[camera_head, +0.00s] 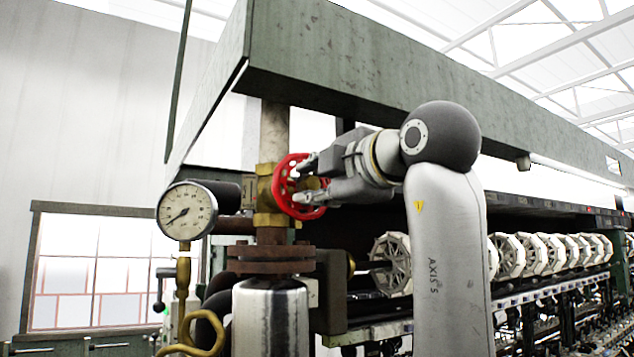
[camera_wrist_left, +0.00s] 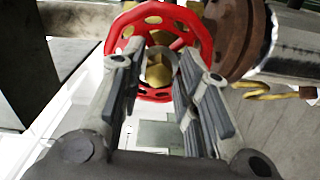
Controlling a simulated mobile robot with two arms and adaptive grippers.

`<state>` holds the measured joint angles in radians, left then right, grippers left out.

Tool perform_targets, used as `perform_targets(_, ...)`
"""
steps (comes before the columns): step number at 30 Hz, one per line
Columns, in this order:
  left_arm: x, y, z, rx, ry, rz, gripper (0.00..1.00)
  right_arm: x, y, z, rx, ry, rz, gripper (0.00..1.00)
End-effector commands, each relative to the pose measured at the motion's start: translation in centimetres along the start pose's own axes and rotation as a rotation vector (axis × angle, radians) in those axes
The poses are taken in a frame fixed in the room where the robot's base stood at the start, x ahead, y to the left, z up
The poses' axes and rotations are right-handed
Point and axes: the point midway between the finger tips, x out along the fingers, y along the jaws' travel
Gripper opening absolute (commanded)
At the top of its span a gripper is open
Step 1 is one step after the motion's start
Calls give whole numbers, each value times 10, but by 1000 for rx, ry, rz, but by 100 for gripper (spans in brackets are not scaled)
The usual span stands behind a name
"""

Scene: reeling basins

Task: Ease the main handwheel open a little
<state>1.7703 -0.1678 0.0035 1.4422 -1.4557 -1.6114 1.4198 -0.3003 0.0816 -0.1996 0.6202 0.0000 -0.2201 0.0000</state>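The red handwheel (camera_head: 279,186) sits upright on a brass valve body (camera_head: 264,183) on the vertical pipe. In the left wrist view the red handwheel (camera_wrist_left: 155,95) faces me, with spoke holes and a brass hub nut (camera_wrist_left: 158,73) in its middle. My left gripper (camera_head: 305,182) is at the wheel's face from the right. In the wrist view its fingers (camera_wrist_left: 168,72) stand apart, one on each side of the hub, overlapping the rim in the picture. I cannot tell whether they touch the wheel. Nothing is held between them. My right gripper is out of view.
A round pressure gauge (camera_head: 187,211) stands left of the valve on a brass coiled tube (camera_head: 205,330). A rusty flange (camera_head: 270,260) and a shiny cylinder (camera_head: 270,318) are below. A green beam (camera_head: 380,60) runs overhead. White reels (camera_head: 510,256) line the right.

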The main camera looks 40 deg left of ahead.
Motion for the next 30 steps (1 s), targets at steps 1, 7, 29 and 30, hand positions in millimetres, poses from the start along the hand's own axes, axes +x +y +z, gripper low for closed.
perform_targets(1, 0, 0, 0, 1, 0, 1, 39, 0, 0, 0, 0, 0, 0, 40)
perform_targets(7, 0, 0, 0, 1, 0, 2, 39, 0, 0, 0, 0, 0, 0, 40)
perform_targets(29, -70, 1, 0, 2, 1, 3, 39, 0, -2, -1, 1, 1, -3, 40)
perform_targets(30, -71, 1, 0, 2, 1, 3, 39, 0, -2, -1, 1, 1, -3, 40)
